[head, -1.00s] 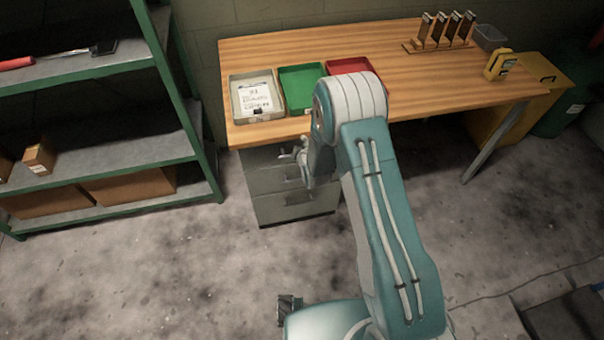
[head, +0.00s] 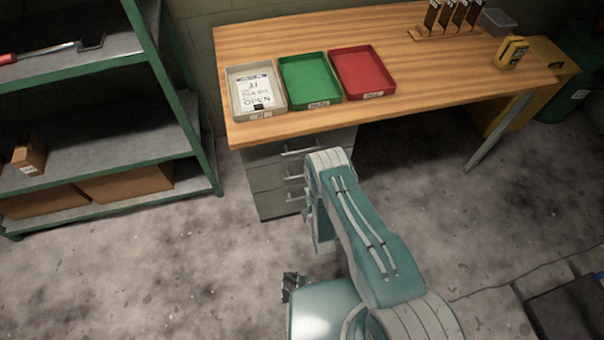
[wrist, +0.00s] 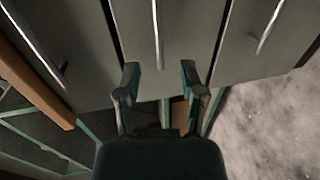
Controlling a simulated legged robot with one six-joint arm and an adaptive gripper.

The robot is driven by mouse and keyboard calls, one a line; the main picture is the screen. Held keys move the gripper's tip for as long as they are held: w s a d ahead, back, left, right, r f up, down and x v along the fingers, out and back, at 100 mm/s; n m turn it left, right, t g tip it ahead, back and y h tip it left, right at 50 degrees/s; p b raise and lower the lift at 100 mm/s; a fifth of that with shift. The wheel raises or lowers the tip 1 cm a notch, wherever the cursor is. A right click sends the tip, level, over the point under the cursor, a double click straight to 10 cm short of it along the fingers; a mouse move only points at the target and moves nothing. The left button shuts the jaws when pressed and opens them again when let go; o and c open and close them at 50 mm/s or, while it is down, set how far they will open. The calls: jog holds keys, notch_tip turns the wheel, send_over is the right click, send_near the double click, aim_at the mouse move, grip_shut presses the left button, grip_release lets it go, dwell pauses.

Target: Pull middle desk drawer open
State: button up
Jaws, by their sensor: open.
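The middle drawer (head: 266,177) is a grey front in the unit under the wooden desk, with a light bar handle (head: 293,178). It looks shut. In the wrist view the middle drawer (wrist: 190,30) lies straight ahead, and its handle (wrist: 156,30) runs down the picture. My gripper (wrist: 159,72) is open and empty. Its fingers are spread either side of the handle's near end; I cannot tell whether they touch the drawer. In the head view my arm hides most of the gripper.
The top drawer handle (head: 300,150) and bottom drawer (head: 277,205) are close above and below. Grey, green (head: 309,78) and red (head: 362,72) trays sit on the desktop (head: 430,80). A green-framed shelf (head: 180,100) stands left. Floor in front is clear.

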aim_at(301, 176)
jog(key=x, duration=1)
jog(key=shift+w, duration=0.1)
grip_shut()
jog(key=shift+f, duration=0.1)
